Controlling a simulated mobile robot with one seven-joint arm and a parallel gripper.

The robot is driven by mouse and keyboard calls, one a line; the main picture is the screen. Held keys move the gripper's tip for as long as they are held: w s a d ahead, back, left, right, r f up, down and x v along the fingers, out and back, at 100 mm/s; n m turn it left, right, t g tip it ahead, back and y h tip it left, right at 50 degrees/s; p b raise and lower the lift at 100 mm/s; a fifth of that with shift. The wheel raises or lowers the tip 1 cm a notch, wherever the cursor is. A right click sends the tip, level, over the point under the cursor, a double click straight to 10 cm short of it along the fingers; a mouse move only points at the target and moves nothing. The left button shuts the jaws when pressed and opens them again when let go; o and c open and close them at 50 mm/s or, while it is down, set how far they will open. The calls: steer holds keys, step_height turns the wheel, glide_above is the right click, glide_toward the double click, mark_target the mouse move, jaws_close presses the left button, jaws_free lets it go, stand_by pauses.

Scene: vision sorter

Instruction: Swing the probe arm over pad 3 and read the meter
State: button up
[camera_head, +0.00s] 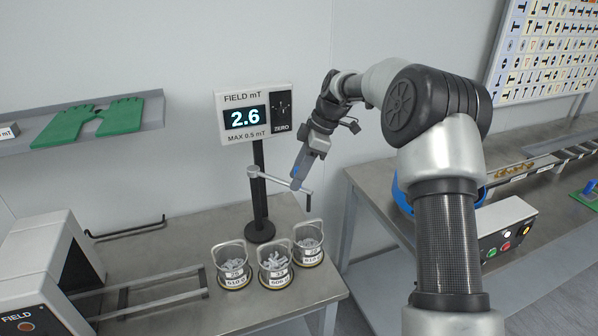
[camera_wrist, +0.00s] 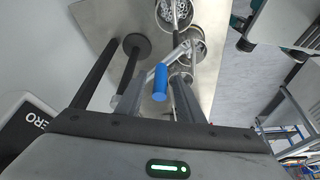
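The field meter (camera_head: 255,113) on a black post reads 2.6, with MAX 0.5 mT printed below. A silver probe arm (camera_head: 279,182) reaches right from the post and ends in a short upright rod above the jars. Its blue handle (camera_wrist: 160,83) shows between my fingers in the wrist view. My gripper (camera_head: 299,172) points down at this handle; its fingers (camera_wrist: 160,88) stand apart, with gaps beside the handle. Three wire-handled jars of metal parts, left (camera_head: 231,265), middle (camera_head: 274,267) and right (camera_head: 308,244), stand below. No pad number is readable.
A boxy FIELD unit (camera_head: 45,270) and a metal rail (camera_head: 160,292) are on the left of the bench. A shelf holds green gloves (camera_head: 90,122). A second bench on the right carries a button box (camera_head: 507,232). A gap separates the benches.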

steer(key=p+v, duration=0.1)
steer(key=v, duration=1.6)
steer(key=shift+d+r+p, duration=0.15)
steer(key=shift+p, duration=0.15)
steer(key=shift+r, duration=0.1)
steer(key=s+a+r+m+t+h, duration=0.15)
steer(key=s+r+m, duration=0.25)
steer(key=s, duration=0.4)
steer(key=s+a+r+m+t+h, duration=0.1)
steer(key=s+r+m+h, duration=0.2)
steer(key=s, duration=0.5)
steer(key=s+d+f+m+t, duration=0.1)
steer(key=s+f+m, duration=0.1)
steer(key=s, duration=0.5)
steer(key=s+d+f+m+t, duration=0.1)
steer(key=s+d+f+m, duration=0.1)
steer(key=s+m, duration=0.3)
steer(key=s+d+f+m+t+p, duration=0.1)
steer(key=s+f+m, duration=0.2)
steer(key=s, duration=0.5)
steer(key=shift+s+d+f+m, duration=0.25)
steer(key=shift+s+f+m, duration=0.05)
steer(key=shift+f, duration=0.2)
